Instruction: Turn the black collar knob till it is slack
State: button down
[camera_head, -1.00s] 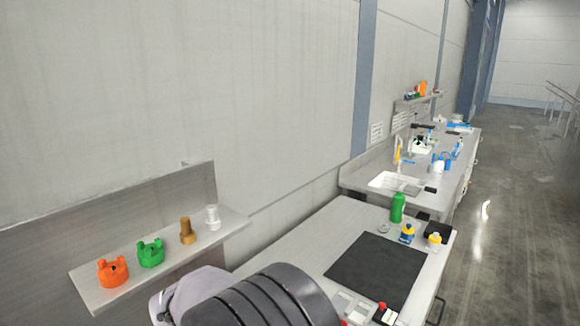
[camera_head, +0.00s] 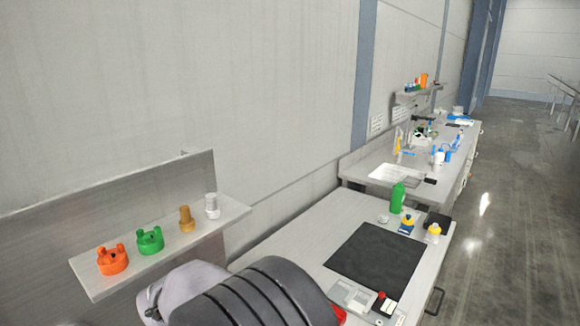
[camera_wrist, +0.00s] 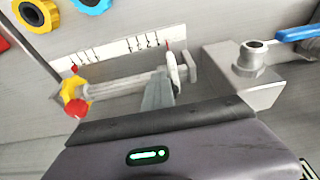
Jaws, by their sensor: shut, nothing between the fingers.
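I cannot pick out a black collar knob for certain in either view. In the wrist view, my gripper (camera_wrist: 160,84) is shut and empty, its grey fingers pointing away from the camera. Near the fingertips are a pale disc (camera_wrist: 173,70) and a grey rod (camera_wrist: 125,84). The rod runs left to a yellow piece with red ends (camera_wrist: 75,92). To the right stands a metal block (camera_wrist: 248,80) with a round hollow neck on top. The dark wrist housing hides whatever lies below. In the head view my arm covers the bottom middle, and my fingers do not show.
A blue lever (camera_wrist: 298,34) extends at right; a yellow ring (camera_wrist: 37,13) and a blue ring sit at upper left. In the head view, a shelf (camera_head: 170,262) holds orange and green parts, and a bench with a black mat (camera_head: 375,257) holds a green bottle (camera_head: 398,197).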

notch_tip(320, 180, up, 6)
jog(key=p, duration=0.3)
jog(key=shift+s+d+p, duration=0.15)
jog(key=shift+s+p, duration=0.1)
jog(key=shift+p, duration=0.15)
